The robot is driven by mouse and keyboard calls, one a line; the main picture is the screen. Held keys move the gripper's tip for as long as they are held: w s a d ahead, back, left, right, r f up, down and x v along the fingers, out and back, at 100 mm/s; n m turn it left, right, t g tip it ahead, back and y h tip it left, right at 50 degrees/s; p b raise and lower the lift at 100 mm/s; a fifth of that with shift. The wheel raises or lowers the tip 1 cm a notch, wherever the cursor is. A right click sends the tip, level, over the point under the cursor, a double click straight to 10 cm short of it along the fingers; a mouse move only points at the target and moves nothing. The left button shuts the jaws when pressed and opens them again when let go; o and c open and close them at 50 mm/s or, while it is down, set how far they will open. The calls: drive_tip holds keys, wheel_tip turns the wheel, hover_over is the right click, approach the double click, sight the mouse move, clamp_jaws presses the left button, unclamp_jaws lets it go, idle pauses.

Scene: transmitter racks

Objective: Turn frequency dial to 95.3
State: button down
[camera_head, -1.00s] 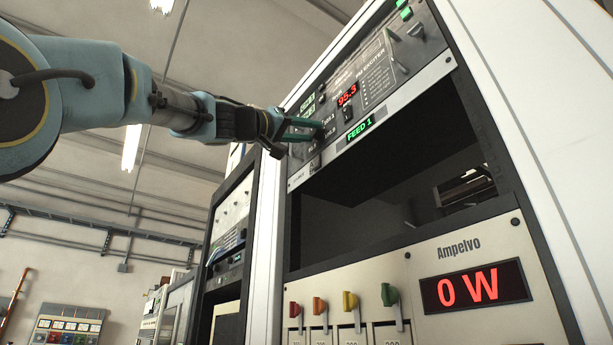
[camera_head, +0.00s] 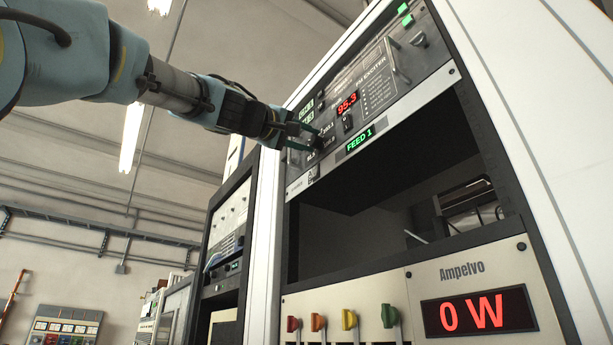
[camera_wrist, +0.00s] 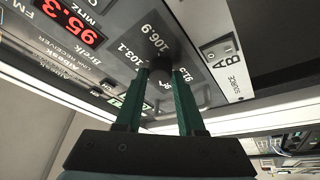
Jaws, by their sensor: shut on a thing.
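The FM exciter panel (camera_head: 385,75) is at the top of the rack, with a red display (camera_head: 347,104) reading 95.3. The same display shows in the wrist view (camera_wrist: 68,20), reading 95.3 MHz. The dark round frequency dial (camera_wrist: 160,68) sits on the panel among printed numbers such as 103.1 and 106.9. My gripper (camera_wrist: 167,78) has its two green fingers on either side of the dial, shut on it. In the head view my gripper (camera_head: 312,137) reaches the panel from the left and covers most of the dial.
A green FEED 1 display (camera_head: 360,141) is right of the dial. An A/B source switch (camera_wrist: 222,55) is near the fingers. Below are an open dark bay, coloured levers (camera_head: 349,320) and a display reading 0 W (camera_head: 478,311). Free room lies left of the rack.

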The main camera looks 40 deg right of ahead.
drive_tip(key=c, duration=0.5)
unclamp_jaws()
drive_tip(key=b+v, duration=0.6)
drive_tip(key=v, duration=0.5)
drive_tip(key=shift+s+b, duration=0.1)
drive_tip(key=shift+b, duration=0.3)
drive_tip(key=shift+d, duration=0.1)
